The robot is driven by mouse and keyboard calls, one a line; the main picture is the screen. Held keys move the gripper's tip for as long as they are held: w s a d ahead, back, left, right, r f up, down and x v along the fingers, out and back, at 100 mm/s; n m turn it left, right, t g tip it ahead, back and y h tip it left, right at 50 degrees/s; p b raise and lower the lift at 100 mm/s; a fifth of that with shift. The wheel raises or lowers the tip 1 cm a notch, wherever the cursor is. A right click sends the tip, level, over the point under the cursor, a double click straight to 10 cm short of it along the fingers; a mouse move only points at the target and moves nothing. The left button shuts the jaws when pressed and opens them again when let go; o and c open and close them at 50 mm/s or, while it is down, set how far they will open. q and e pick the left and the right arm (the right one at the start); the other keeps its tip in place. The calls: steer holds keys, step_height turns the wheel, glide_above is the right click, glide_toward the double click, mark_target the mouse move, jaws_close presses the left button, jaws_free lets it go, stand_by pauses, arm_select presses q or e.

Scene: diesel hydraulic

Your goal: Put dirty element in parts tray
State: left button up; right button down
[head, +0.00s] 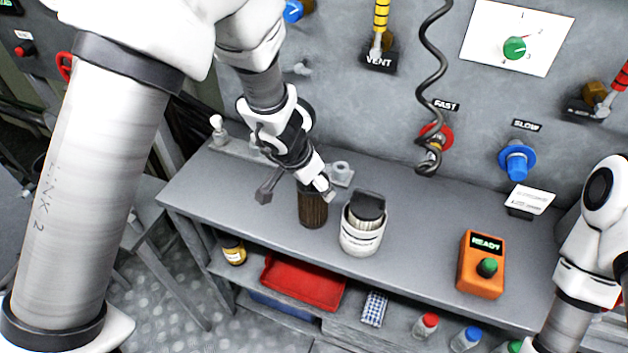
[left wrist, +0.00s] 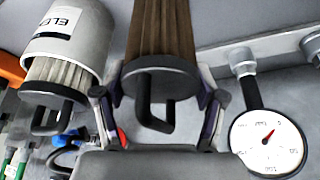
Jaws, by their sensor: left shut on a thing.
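The dirty element (head: 313,209) is a dark brown pleated cylinder with a black end cap and a handle. It is upright over the bench, left of a white canister. My left gripper (head: 316,190) is shut on its top end. In the left wrist view the fingers stand on both sides of the black cap of the element (left wrist: 158,35). I cannot tell whether its base touches the bench. A red tray (head: 303,284), likely the parts tray, lies on the lower shelf and looks empty. My right gripper is out of view; only part of that arm shows at the right.
The white canister (head: 360,241) holds a pale pleated element with a black cap, close right of the dirty element. An orange READY box (head: 480,265) stands on the bench's right. The bench edge overhangs the shelf. A small jar (head: 234,251) stands left of the tray.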

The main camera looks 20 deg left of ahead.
arm_select(q)
steer(key=shift+w, duration=0.15)
steer(key=o, duration=1.5)
steer(key=shift+o, duration=1.3)
steer(key=shift+f, duration=0.1)
